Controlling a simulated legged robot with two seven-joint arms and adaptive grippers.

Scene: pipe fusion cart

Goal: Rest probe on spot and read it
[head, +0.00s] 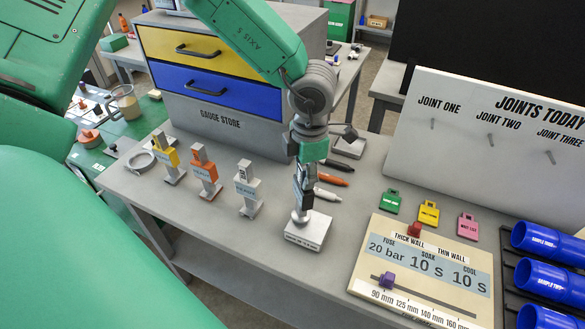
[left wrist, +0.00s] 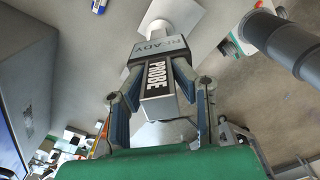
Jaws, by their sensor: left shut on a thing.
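My left gripper (head: 304,180) is shut on a grey probe (head: 303,197) near the middle of the bench. In the left wrist view, my left gripper (left wrist: 160,105) has its fingers on both sides of the probe (left wrist: 155,78), which carries the words PROBE and READY. The probe is about upright, its round foot (head: 299,216) at the top face of a small pale block (head: 308,232) with dark print. I cannot tell if they touch. My right gripper is not in view.
A gauge store cabinet (head: 226,120) stands behind. Pens (head: 333,180) and coloured tags (head: 428,212) lie right of my gripper. A settings board (head: 420,270) and blue sample tubes (head: 548,280) are at the front right. A Joints Today board (head: 470,150) stands behind them.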

